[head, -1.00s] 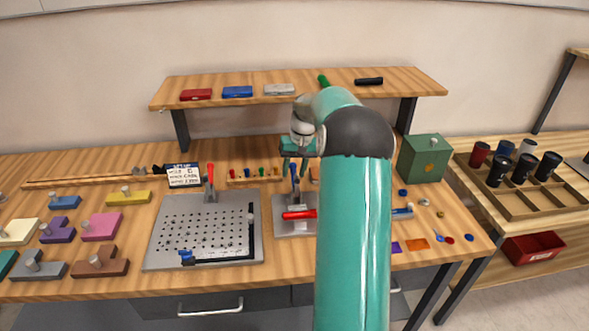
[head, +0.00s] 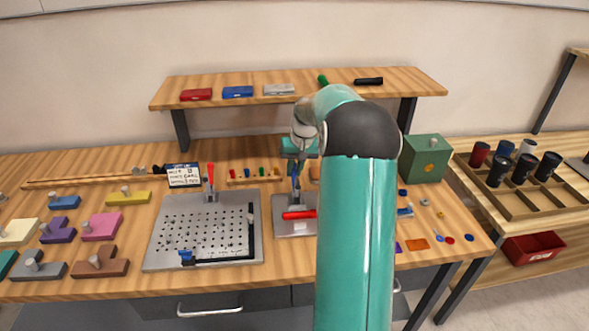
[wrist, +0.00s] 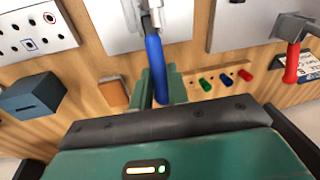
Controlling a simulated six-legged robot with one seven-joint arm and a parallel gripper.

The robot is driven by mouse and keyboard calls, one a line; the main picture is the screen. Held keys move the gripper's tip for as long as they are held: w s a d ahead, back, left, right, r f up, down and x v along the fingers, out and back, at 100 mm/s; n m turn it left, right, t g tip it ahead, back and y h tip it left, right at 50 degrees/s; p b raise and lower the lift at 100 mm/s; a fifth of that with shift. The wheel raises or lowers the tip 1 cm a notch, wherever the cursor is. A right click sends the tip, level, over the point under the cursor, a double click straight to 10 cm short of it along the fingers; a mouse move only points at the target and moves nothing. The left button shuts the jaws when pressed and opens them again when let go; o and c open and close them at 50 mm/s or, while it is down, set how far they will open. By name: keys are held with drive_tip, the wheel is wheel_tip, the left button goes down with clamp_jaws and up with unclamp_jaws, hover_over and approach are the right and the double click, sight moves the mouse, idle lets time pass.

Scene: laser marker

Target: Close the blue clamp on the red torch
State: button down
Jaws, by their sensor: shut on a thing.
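The blue clamp's handle (head: 296,172) stands upright on a grey plate (head: 280,222) at the middle of the bench. It also shows in the wrist view (wrist: 154,55), running from the metal clamp body (wrist: 150,15) into my gripper. The red torch (head: 299,214) lies across the plate in front of the clamp; its right part is hidden behind my arm. My gripper (head: 297,158) is shut on the blue handle, with its green fingers on either side of it in the wrist view (wrist: 155,88). The clamp's pressing tip against the torch is hidden.
A perforated plate (head: 160,250) with a red-handled clamp (head: 210,178) stands to the left. A rack of small coloured pegs (head: 255,181) lies behind. A green box (head: 424,160) is to the right. A shelf (head: 310,87) spans the back above the bench.

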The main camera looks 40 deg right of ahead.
sight(293, 173)
drive_tip(key=shift+s+a+r+t+h, duration=0.2)
drive_tip(key=shift+s+r+t+h, duration=0.15)
drive_tip(key=shift+t, duration=0.25)
drive_tip(key=shift+s+a+r+t+h, duration=0.2)
drive_tip(key=shift+s+r+t+h, duration=0.1)
drive_tip(key=shift+t+h, duration=0.25)
drive_tip(key=shift+s+a+r+n+t+h, duration=0.2)
drive_tip(key=shift+s+t+h, duration=0.15)
drive_tip(key=shift+t, duration=0.35)
drive_tip(key=shift+s+a+r+n+t+h, duration=0.15)
drive_tip(key=shift+s+a+t+h, duration=0.1)
drive_tip(key=shift+t+h, duration=0.3)
drive_tip(key=c, duration=1.3)
unclamp_jaws()
drive_tip(key=shift+c, duration=0.2)
drive_tip(key=v, duration=1.3)
drive_tip(key=shift+s+r, duration=0.25)
drive_tip(key=shift+s, duration=0.2)
drive_tip(key=shift+d, duration=0.1)
